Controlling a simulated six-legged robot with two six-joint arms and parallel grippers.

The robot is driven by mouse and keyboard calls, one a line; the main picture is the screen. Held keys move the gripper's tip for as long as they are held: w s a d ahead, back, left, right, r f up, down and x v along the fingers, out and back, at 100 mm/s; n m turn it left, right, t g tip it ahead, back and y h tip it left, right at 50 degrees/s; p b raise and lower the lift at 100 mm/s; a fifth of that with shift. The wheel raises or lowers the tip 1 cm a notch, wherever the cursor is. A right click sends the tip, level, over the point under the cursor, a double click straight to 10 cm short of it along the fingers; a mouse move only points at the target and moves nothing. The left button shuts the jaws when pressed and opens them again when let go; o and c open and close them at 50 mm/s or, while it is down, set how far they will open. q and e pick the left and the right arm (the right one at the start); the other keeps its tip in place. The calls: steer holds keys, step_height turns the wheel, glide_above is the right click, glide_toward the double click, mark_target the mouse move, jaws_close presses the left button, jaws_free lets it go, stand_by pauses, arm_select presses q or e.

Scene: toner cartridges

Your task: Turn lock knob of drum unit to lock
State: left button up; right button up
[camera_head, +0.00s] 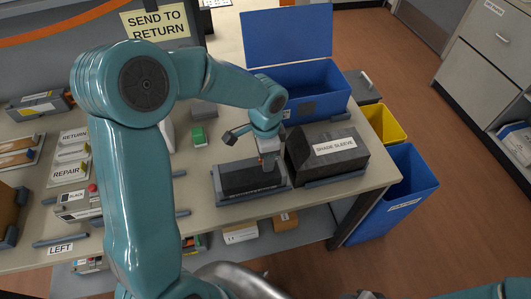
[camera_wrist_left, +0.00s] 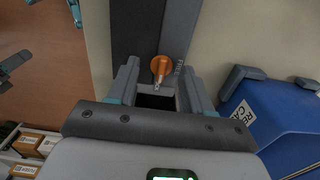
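The dark drum unit (camera_head: 240,177) lies in a grey cradle (camera_head: 226,199) at the front of the table, below my left arm. Its orange lock knob (camera_wrist_left: 161,66) shows in the left wrist view, with a pale pointer toward the bottom of the picture. Small sideways lettering sits to the right of the knob. My left gripper (camera_head: 268,160) points down over the right end of the drum unit. In the wrist view its two fingers (camera_wrist_left: 156,84) are apart, with the knob just beyond and between their tips. Contact is not visible. My right gripper is not in view.
A dark box labelled shade sleeve (camera_head: 327,150) stands close to the right of the drum unit. Behind is an open blue box (camera_head: 305,85). A green-topped item (camera_head: 198,136) and labelled trays (camera_head: 68,172) are at left. Blue and yellow bins stand off the table's right edge.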

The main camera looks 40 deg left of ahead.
arm_select(q)
steer(key=shift+r, duration=0.15)
step_height(320, 180, up, 16)
stand_by(0.4)
steer(key=shift+s, duration=0.1)
stand_by(0.4)
